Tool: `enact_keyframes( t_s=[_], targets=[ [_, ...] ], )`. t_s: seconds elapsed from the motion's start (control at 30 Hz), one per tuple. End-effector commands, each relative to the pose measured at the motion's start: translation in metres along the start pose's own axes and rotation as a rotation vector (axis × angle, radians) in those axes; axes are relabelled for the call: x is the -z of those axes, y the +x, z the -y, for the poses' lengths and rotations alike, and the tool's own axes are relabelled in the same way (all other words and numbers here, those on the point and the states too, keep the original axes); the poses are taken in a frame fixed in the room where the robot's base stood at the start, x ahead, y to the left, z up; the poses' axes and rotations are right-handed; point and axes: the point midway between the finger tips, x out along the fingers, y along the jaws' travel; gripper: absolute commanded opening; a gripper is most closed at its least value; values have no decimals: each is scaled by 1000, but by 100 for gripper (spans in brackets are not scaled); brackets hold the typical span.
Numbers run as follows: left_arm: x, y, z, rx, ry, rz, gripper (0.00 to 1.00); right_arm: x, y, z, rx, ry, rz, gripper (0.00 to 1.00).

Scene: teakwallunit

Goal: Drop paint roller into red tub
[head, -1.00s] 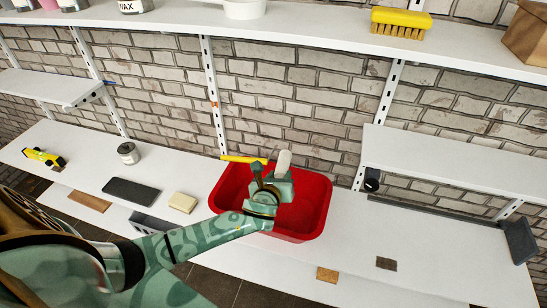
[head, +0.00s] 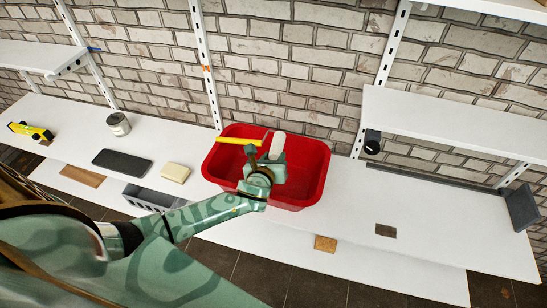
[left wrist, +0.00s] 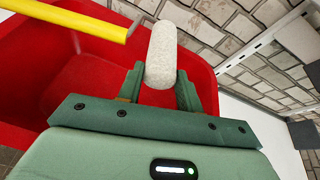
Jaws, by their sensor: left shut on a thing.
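The red tub (head: 313,178) stands on the white counter against the brick wall; it also shows in the left wrist view (left wrist: 22,65). My left gripper (head: 267,163) is over the tub, shut on the paint roller. The roller's white head (head: 277,146) sticks up beyond the fingers, and its yellow handle (head: 238,141) points left across the tub's back rim. In the left wrist view, the white head (left wrist: 162,50) sits between the green fingers, with the yellow handle (left wrist: 85,18) at upper left. My gripper and arm hide part of the tub's inside and front rim. My right gripper is out of view.
A beige block (head: 175,172), a dark flat slab (head: 122,162), a can (head: 118,124) and a yellow tool (head: 30,131) lie left of the tub. A white shelf (head: 455,128) juts out at the right. The counter right of the tub is mostly clear.

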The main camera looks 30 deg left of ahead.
Motion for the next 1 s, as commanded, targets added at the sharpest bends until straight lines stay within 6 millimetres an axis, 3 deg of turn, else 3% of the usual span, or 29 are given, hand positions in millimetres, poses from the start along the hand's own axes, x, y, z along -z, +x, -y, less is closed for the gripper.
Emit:
enact_keyframes(
  t_s=[0.07, 0.1, 0.17, 0.2, 0.57, 0.67, 1.0],
  targets=[
    [-2, 0, 0, 0, 0, 1, 11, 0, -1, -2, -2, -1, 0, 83],
    [-2, 0, 0, 0, 0, 1, 41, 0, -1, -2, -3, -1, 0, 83],
    [-2, 0, 0, 0, 0, 1, 58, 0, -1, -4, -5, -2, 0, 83],
    [-2, 0, 0, 0, 0, 1, 61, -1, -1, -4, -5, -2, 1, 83],
    [-1, -9, 0, 0, 1, -1, 61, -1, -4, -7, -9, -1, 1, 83],
    [-2, -26, 0, 1, 0, -2, 61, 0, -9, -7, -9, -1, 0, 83],
    [-1, -117, 0, 0, -1, -2, 61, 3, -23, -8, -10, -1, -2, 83]
  ],
)
